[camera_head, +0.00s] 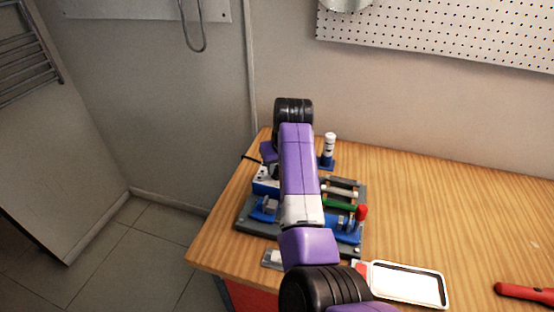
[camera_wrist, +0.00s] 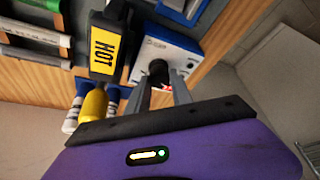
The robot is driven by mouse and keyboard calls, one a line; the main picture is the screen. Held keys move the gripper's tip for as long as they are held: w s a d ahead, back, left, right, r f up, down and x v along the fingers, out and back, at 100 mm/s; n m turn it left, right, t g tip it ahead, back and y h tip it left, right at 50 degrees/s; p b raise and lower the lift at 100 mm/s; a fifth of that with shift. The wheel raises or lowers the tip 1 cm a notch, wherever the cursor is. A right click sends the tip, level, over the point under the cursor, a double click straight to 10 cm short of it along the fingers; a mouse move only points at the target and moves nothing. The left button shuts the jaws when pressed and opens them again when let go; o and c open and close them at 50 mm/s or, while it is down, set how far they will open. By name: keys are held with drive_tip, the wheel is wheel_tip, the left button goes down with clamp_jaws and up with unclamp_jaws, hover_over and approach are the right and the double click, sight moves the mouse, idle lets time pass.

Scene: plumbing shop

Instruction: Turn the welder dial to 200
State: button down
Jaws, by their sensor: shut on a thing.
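The welder's control box (camera_wrist: 178,52), with a white face and blue edges, shows in the wrist view at upper middle. Its black round dial (camera_wrist: 157,67) stands out from the face. My gripper (camera_wrist: 161,78) is shut on the dial, one finger on each side. The scale numbers and the dial's pointer are too small or covered to read. A black heating plate with a yellow HOT label (camera_wrist: 104,47) is left of the box. In the head view the box (camera_head: 265,186) shows left of my arm, which hides the dial and my fingers.
The welder's grey base (camera_head: 247,222) sits near the left edge of the wooden table (camera_head: 440,190). Around it are a white bottle (camera_head: 329,147), a red knob (camera_head: 361,212), a white-rimmed tray (camera_head: 443,290) and a red tool (camera_head: 525,292). The right side is mostly free.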

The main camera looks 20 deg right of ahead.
drive_tip(key=shift+n+y+p, duration=0.3)
drive_tip(key=shift+n+p, duration=0.15)
drive_tip(key=shift+n, duration=0.45)
drive_tip(key=c, duration=1.1)
unclamp_jaws()
drive_tip(key=shift+c, duration=0.2)
drive_tip(key=b+v, duration=0.1)
drive_tip(key=v, duration=0.6)
drive_tip(key=shift+s+r, duration=0.2)
drive_tip(key=shift+r, duration=0.15)
drive_tip(key=shift+d, duration=0.1)
